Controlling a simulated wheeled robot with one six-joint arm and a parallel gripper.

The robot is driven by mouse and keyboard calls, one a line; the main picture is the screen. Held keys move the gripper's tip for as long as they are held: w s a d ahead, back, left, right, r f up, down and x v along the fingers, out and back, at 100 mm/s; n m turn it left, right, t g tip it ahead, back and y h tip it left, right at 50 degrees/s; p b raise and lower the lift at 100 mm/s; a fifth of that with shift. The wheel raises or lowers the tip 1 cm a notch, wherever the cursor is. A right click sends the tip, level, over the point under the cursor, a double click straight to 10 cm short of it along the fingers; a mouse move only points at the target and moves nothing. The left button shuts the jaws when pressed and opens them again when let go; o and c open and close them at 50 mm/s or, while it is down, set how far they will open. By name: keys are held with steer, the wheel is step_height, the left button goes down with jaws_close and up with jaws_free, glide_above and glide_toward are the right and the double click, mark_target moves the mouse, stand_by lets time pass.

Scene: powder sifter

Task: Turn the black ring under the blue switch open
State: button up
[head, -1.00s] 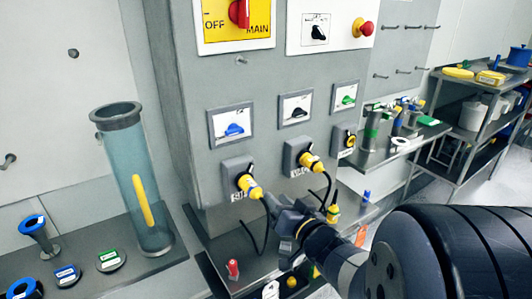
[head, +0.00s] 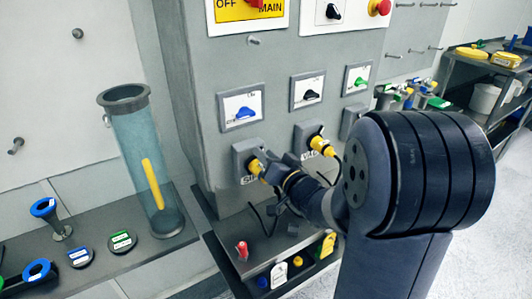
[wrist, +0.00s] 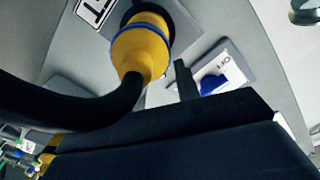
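The blue switch (head: 243,113) is on a white plate on the grey cabinet, at upper left of the panel. It also shows in the wrist view (wrist: 212,83). Below it a yellow plug (head: 255,166) sits in a grey socket box. In the wrist view the plug (wrist: 140,55) is close, with a dark ring (wrist: 158,20) around its socket end and a thick black cable bending left. My gripper (head: 270,172) is right at the plug in the head view. In the wrist view one dark finger (wrist: 184,80) stands beside the plug, apart from it. The other finger is not clear, so its opening cannot be told.
A second yellow plug (head: 322,146) sits close to the right of my gripper, under a black switch (head: 312,95). A green switch (head: 360,81) is farther right. A clear tube (head: 145,170) stands at left.

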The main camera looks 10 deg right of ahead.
steer(key=shift+w+a, duration=0.15)
steer(key=shift+w, duration=0.2)
steer(key=shift+c, duration=0.3)
jaws_close()
